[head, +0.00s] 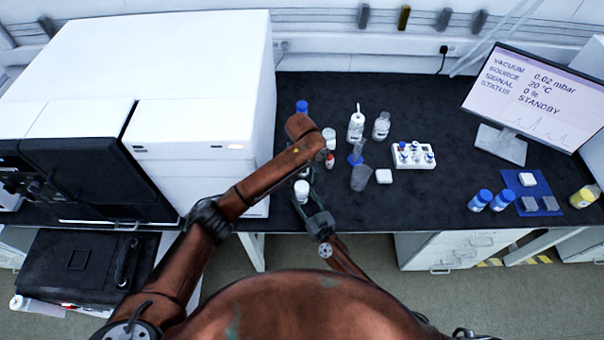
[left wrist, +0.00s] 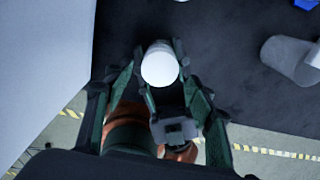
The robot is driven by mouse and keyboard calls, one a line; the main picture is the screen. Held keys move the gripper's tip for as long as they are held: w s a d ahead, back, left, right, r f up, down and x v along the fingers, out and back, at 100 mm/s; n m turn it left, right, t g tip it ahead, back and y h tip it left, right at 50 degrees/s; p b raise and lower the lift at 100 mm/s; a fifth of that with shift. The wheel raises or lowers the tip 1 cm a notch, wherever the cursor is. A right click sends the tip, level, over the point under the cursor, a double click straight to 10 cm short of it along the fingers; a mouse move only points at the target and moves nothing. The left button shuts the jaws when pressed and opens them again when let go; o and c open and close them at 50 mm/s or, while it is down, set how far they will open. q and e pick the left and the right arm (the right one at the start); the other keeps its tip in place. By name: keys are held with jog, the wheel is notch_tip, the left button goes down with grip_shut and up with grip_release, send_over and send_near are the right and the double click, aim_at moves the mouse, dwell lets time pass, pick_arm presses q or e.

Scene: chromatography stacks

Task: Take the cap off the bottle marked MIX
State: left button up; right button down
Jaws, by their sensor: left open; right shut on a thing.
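A white-capped bottle (head: 301,194) stands near the front edge of the dark bench, mostly under my left arm; no MIX label is readable on it. My right gripper (head: 311,206) reaches in from below and is shut on this bottle's body. My left gripper (head: 312,174) points down over the bottle, largely hidden by its own arm. In the left wrist view, the round white cap (left wrist: 160,66) lies between the open fingers of my left gripper (left wrist: 158,70). I cannot tell whether the fingers touch the cap.
A large white instrument (head: 190,70) stands left. A beaker (head: 361,177), a white vial rack (head: 414,156), a wash bottle (head: 356,126) and a blue-capped bottle (head: 302,107) are nearby. Two blue-capped bottles (head: 480,200) and a monitor (head: 535,95) stand right. The bench between rack and those bottles is clear.

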aim_at(302, 186)
pick_arm(q)
jog(key=shift+f, duration=2)
